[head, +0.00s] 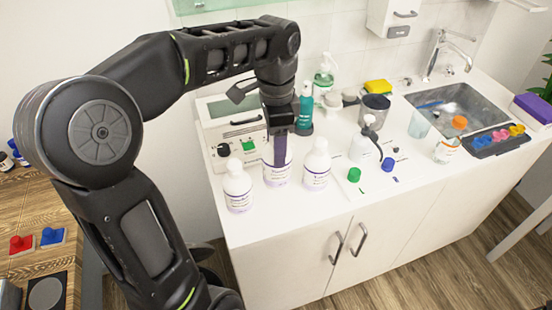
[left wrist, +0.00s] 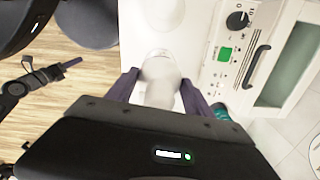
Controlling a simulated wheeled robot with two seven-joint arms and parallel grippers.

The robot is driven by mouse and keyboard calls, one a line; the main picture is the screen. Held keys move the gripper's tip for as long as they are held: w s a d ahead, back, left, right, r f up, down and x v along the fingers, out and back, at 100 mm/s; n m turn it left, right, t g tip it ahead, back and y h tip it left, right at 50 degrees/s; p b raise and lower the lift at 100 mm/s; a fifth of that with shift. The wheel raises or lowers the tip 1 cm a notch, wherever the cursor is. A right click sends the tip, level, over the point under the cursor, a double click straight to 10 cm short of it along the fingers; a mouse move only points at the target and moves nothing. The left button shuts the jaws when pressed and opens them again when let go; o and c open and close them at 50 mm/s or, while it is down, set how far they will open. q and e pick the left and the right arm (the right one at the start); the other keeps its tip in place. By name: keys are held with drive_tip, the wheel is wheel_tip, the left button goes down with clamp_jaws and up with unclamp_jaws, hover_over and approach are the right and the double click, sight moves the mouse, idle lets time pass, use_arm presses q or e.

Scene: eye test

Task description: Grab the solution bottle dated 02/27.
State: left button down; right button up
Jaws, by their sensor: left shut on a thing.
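Three white solution bottles with printed labels stand in a row on the counter: a left one (head: 238,190), a middle one (head: 275,175) and a right one (head: 316,168). The dates on their labels are too small to read. My left gripper (head: 280,155) comes down from above and is shut on the middle bottle, which appears upright on the counter. In the left wrist view, the purple fingers of the left gripper (left wrist: 159,95) lie on both sides of this white bottle (left wrist: 160,80). Another white bottle (left wrist: 165,14) shows at the top.
A white device (head: 235,130) with a green button stands close behind the bottles. The sink (head: 455,102) is further right.

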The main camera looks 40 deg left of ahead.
use_arm(q)
drive_tip(key=shift+r+p, duration=0.35)
drive_tip(key=shift+r, duration=1.55)
